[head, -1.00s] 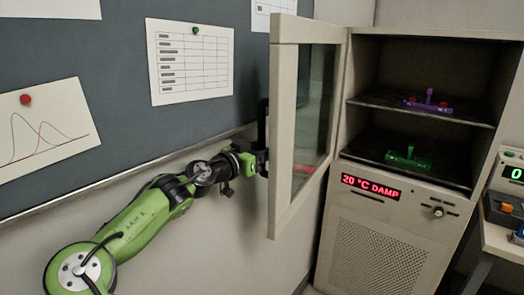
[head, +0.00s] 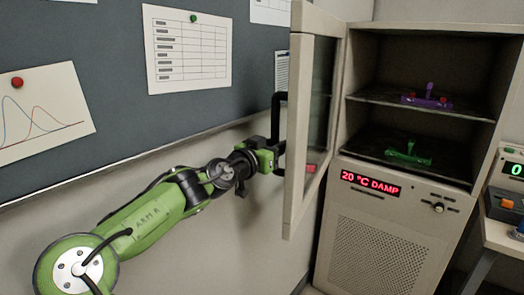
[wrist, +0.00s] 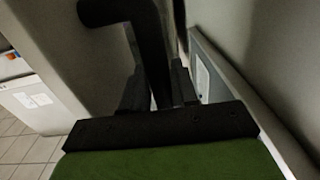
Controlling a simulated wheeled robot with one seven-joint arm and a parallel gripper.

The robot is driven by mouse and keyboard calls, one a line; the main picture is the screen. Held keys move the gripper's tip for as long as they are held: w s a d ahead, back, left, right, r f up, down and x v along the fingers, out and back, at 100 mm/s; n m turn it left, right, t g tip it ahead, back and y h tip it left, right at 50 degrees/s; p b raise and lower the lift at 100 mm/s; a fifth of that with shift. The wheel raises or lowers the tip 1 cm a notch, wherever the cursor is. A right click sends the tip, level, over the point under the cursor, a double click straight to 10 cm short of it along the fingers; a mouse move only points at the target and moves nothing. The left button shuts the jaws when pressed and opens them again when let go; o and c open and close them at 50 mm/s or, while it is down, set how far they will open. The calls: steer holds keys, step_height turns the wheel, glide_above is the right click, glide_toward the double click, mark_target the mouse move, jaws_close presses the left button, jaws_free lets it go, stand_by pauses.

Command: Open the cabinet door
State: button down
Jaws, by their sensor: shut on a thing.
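The cabinet (head: 385,230) stands at the right with its inside in view. Its beige framed door (head: 298,150) with a glass pane (head: 320,100) stands wide open, swung out to the left towards the wall. My gripper (head: 279,158) is at the door's outer side, shut on the black door handle (head: 278,112). In the wrist view the dark handle (wrist: 152,45) runs down between my gripper's fingers (wrist: 155,92). The exact contact is dark and partly hidden.
A purple object (head: 428,100) and a green object (head: 408,155) sit on the cabinet's shelves. A pinboard (head: 110,110) with papers covers the wall behind my arm. A table with a device (head: 505,205) stands at the right edge.

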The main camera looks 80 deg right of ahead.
steer(key=s, duration=0.2)
steer(key=s+a+b, duration=0.1)
steer(key=s, duration=0.2)
steer(key=shift+s+a, duration=0.15)
steer(key=shift+s, duration=0.15)
steer(key=c, duration=1)
jaws_free()
steer(key=shift+w, duration=0.1)
